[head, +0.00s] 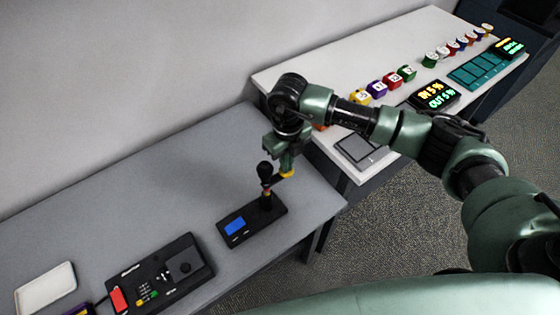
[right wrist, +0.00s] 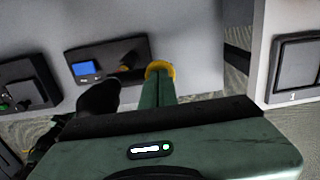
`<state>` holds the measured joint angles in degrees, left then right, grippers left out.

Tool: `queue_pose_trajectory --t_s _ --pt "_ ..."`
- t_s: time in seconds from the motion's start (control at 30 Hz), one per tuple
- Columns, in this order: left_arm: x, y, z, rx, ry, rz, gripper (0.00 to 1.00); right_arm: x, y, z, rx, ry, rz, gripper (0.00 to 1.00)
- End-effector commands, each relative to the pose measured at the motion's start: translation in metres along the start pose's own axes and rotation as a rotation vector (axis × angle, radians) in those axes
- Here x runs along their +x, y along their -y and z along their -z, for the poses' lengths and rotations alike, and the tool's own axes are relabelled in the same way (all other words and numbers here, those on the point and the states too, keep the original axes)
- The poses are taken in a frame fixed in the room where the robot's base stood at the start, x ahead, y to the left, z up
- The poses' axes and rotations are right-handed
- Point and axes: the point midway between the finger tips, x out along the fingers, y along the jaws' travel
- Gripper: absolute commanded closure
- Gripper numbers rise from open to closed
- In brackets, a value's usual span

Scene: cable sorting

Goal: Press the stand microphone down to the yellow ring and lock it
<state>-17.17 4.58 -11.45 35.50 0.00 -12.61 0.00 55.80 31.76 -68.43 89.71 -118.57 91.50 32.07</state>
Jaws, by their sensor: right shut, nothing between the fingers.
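The stand microphone has a flat black base (head: 252,222) with a blue screen (head: 235,227), a short stem and a dark rounded head (head: 265,169). It stands upright near the grey table's right end. A small orange-yellow band shows on the stem, partly hard to make out. In the right wrist view the dark head (right wrist: 98,97) is left of the fingers and the base (right wrist: 125,52) lies beyond them. My right gripper (head: 287,174) is shut and empty, its yellow tips just right of the microphone's neck; I cannot tell if they touch. The tips also show in the wrist view (right wrist: 160,69). My left gripper is out of view.
A black control box (head: 160,270) with a red switch and a white tray (head: 45,288) lie left on the grey table (head: 140,185). A white table (head: 300,75) at the right holds several coloured numbered pieces, displays (head: 434,95) and a flat framed pad (head: 360,150).

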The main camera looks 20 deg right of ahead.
Motion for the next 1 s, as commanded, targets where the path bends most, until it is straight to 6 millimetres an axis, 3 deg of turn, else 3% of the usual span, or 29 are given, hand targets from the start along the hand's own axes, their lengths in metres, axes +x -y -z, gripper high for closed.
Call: queue_pose_trajectory --t_s 1.0 --pt "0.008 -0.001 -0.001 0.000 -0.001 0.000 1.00 0.011 0.000 0.001 0.000 -0.003 0.001 1.00"
